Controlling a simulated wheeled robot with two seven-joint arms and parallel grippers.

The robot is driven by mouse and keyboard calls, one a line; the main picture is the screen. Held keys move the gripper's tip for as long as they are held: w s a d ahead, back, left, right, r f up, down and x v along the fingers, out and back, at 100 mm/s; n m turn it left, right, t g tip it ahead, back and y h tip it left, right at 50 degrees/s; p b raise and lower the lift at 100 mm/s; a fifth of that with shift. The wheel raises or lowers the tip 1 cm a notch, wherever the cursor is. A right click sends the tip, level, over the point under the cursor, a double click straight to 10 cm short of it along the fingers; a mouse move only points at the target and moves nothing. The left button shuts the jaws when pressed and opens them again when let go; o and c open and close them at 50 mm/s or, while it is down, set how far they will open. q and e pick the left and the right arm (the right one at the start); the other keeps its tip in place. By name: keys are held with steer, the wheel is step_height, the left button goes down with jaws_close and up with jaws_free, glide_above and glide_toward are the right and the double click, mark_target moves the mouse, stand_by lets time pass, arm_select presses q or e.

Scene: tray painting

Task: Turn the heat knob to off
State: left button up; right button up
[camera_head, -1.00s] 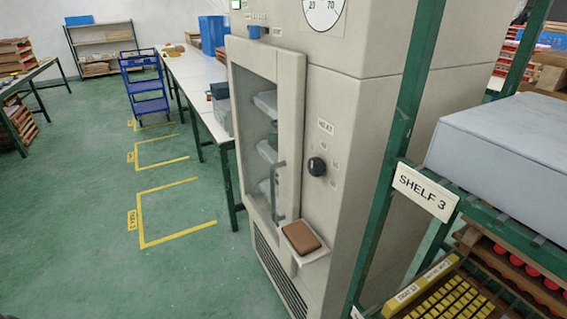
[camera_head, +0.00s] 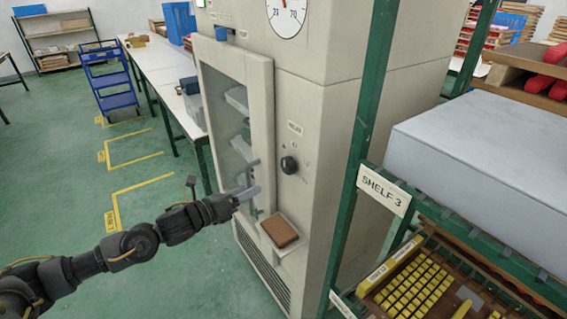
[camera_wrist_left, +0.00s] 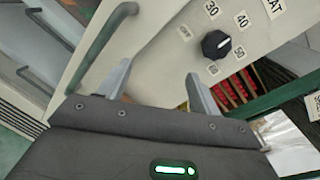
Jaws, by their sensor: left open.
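The heat knob (camera_head: 289,165) is a round black dial on the front of the cream oven cabinet (camera_head: 330,110), right of its glass door. In the left wrist view the knob (camera_wrist_left: 216,44) has a white pointer mark, with labels 30, 40, 50, 60 and OFF around it; the pointer is toward the number side, on the right. My left gripper (camera_head: 250,193) is in front of the door handle area, left of and below the knob, apart from it. In the left wrist view its two grey fingers (camera_wrist_left: 158,85) are spread and empty. My right gripper is not in view.
A small ledge with a brown block (camera_head: 279,230) juts out below the knob. The glass door's handle (camera_wrist_left: 103,45) stands out beside the left finger. A green shelf post (camera_head: 365,130) with the SHELF 3 sign (camera_head: 384,191) stands to the right. A blue cart (camera_head: 110,80) is far left.

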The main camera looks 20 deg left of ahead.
mark_target(285, 168)
arm_select(q)
steer(key=s+d+r+m+g+h, duration=0.1)
steer(key=s+d+r+m+h, duration=0.15)
steer(key=s+r+m, duration=0.35)
steer(key=shift+n, duration=0.5)
steer(key=p+x, duration=0.1)
steer(key=x, duration=0.2)
steer(key=p+x, duration=0.2)
steer(key=x, duration=0.2)
steer(key=a+r+p+x, duration=0.1)
steer(key=x, duration=0.3)
steer(key=shift+w+d, duration=0.15)
steer(key=shift+w, duration=0.3)
steer(key=shift+w+d+f+p, duration=0.15)
steer(key=shift+w+d+p, duration=0.25)
steer(key=shift+w+d, duration=0.1)
steer(key=shift+a, duration=0.1)
steer(key=shift+c, duration=0.3)
steer(key=c, duration=0.9)
